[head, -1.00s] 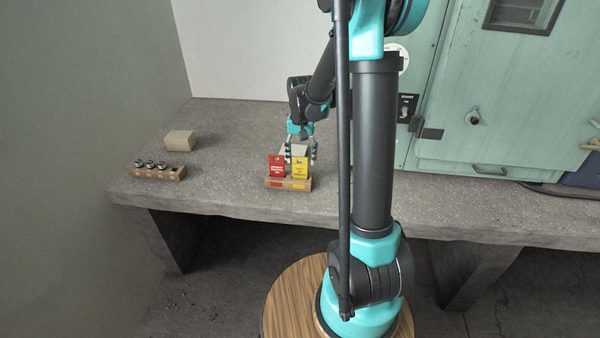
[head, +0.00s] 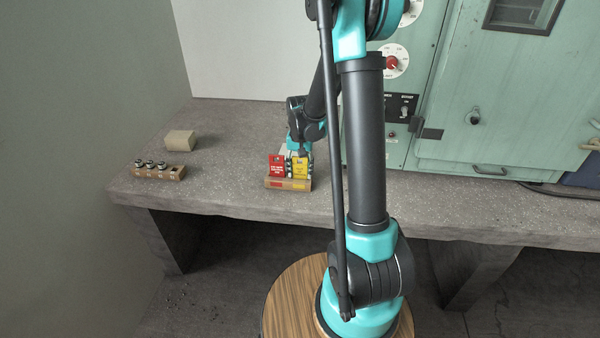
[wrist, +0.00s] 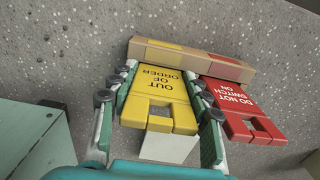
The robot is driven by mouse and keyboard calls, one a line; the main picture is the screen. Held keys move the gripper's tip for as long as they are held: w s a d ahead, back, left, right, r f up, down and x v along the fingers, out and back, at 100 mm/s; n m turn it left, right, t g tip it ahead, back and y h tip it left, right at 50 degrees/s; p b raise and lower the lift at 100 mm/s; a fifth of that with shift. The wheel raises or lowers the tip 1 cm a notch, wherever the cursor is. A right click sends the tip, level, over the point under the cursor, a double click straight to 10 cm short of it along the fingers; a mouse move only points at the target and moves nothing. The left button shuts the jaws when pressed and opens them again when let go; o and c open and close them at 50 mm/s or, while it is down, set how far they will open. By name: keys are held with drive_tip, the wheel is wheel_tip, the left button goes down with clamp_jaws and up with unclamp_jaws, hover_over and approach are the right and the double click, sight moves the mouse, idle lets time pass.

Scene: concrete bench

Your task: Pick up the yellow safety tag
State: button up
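The yellow safety tag (head: 300,170), marked "OUT OF ORDER" in the wrist view (wrist: 160,93), stands in a small wooden holder (head: 272,183). The holder also shows in the wrist view (wrist: 170,55). A red tag (head: 277,167), marked "DO NOT SWITCH ON" (wrist: 238,100), stands in the same holder to its left in the head view. My gripper (head: 299,166) is lowered over the yellow tag. In the wrist view its fingers (wrist: 162,85) lie on both sides of the tag, open, with narrow gaps. The right finger is between the two tags.
A pale block (wrist: 168,147) stands close behind the tags. Farther left on the concrete bench (head: 230,135) are a beige block (head: 180,140) and a wooden rack (head: 158,172) with several small dark-topped items. A green cabinet (head: 500,120) stands at the right.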

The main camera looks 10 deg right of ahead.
drive_tip(key=c, duration=0.5)
drive_tip(key=shift+r, duration=0.1)
